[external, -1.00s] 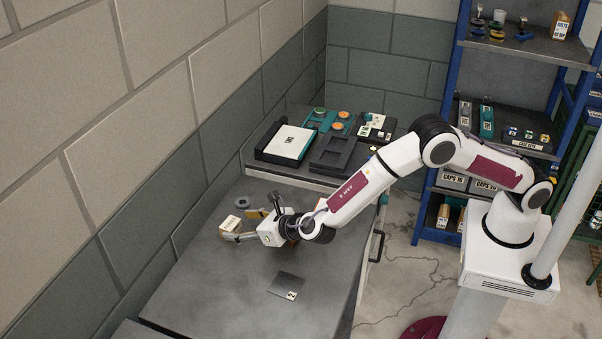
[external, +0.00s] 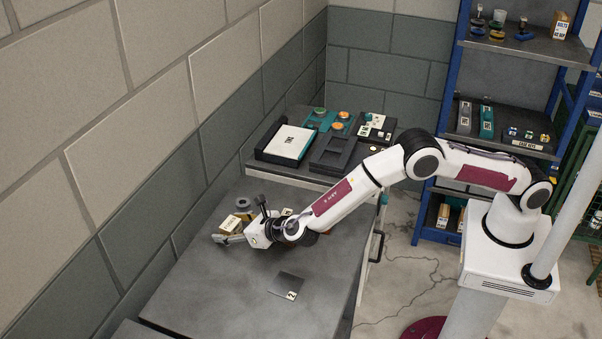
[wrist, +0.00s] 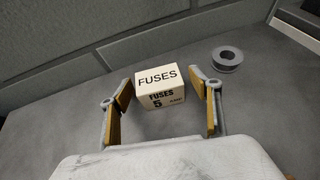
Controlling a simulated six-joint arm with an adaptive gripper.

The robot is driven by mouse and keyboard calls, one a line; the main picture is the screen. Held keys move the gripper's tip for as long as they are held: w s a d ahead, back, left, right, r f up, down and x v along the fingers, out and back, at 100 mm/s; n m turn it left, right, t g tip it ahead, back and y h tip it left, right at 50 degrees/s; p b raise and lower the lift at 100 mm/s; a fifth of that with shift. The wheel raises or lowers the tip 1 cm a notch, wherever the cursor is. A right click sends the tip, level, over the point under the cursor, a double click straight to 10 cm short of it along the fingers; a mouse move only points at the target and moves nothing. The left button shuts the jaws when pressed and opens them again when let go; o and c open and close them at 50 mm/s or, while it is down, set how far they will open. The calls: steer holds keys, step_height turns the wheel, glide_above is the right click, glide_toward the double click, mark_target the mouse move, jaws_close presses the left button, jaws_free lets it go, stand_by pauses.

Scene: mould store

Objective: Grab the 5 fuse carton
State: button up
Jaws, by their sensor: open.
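The fuse carton (wrist: 160,86) is a small box, cream with a tan front, printed "FUSES" and "5". In the wrist view it stands upright on the grey bench, centred ahead of my gripper (wrist: 163,92). My gripper is open, with one tan-padded finger on each side of the line to the carton. The fingertips reach about the carton's near face, with gaps on both sides. In the external view the carton (external: 231,224) is at the far left end of my gripper (external: 231,231), partly hidden by it.
A grey ring-shaped roll (wrist: 227,59) lies right of the carton. A dark plate marked "2" (external: 286,284) lies on the bench nearer the front. A white-topped box (external: 285,143) and trays sit on the raised surface behind. The wall runs close along the left.

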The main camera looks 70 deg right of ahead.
mark_target(230, 223)
stand_by(0.5)
steer(key=c, duration=1.3)
steer(key=shift+r, duration=5)
